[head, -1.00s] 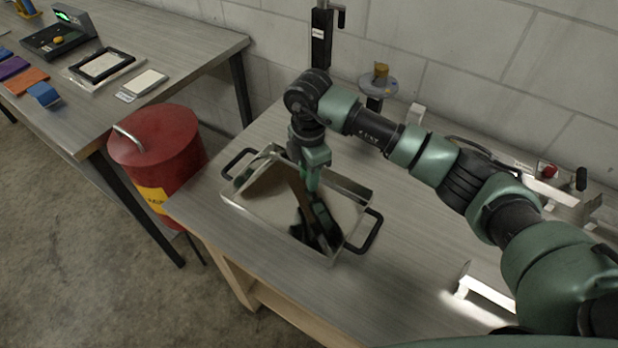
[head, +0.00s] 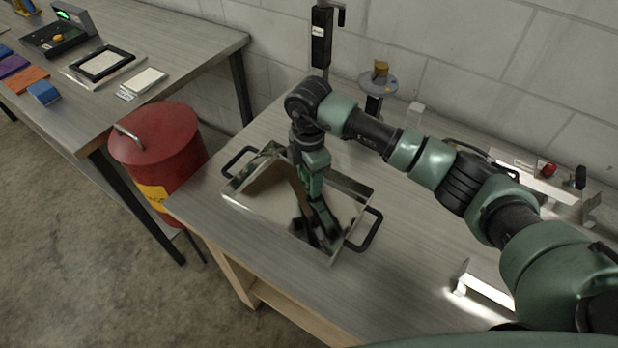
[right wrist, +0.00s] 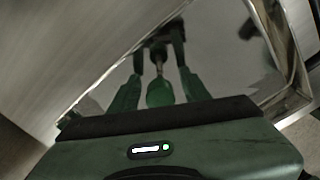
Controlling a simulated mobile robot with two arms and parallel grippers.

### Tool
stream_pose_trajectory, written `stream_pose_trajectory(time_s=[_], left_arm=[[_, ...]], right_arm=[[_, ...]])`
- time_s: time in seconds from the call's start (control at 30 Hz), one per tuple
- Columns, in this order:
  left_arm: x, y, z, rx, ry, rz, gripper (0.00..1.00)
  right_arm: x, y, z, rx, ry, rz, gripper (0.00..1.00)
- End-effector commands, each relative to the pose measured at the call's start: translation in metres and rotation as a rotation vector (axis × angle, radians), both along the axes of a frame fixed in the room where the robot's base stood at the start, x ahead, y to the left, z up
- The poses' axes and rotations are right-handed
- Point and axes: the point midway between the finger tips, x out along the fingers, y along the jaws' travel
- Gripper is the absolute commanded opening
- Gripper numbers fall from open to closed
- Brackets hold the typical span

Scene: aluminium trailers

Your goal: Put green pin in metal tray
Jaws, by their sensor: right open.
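The metal tray (head: 350,187) is a shiny, mirror-like rectangular pan with black handles on the table. Its wall and rim also show in the right wrist view (right wrist: 280,45). My right gripper (head: 317,197) points down inside the tray's outline, close above its floor, with its dark reflection below. In the right wrist view, my right gripper (right wrist: 158,70) is open. The green pin (right wrist: 160,93) shows between its fingers, with gaps on both sides. I cannot tell whether the pin touches the tray floor. In the head view I cannot make the pin out. My left gripper is not in view.
A red drum (head: 160,145) stands on the floor left of the table. A round stand (head: 378,84) and a black post (head: 321,40) are at the back by the wall. A metal bracket (head: 485,290) lies at the right front. The table around the tray is mostly clear.

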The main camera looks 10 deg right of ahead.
Motion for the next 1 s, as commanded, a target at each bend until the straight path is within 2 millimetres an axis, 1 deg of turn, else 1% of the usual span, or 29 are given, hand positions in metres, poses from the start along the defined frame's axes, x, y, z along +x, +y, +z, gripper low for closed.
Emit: stream_pose_trajectory(time_s=[0.17, 0.4, 0.53, 0.6, 0.7, 1.0], left_arm=[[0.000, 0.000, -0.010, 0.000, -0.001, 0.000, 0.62], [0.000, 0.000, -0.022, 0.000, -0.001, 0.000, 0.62], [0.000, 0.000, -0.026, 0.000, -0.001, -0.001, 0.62], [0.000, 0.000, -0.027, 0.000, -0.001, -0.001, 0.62], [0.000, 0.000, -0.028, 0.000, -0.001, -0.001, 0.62], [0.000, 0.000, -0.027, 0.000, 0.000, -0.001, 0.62]], right_arm=[[0.002, 0.000, 0.029, 0.001, -0.008, 0.002, 0.47], [0.002, 0.000, 0.081, 0.002, -0.007, 0.000, 0.47], [0.001, 0.000, 0.102, 0.001, -0.005, 0.001, 0.47], [0.001, 0.000, 0.109, 0.001, -0.005, 0.000, 0.47], [0.001, 0.000, 0.116, 0.001, -0.002, 0.000, 0.47], [0.000, 0.000, 0.118, 0.001, -0.002, 0.000, 0.47]])
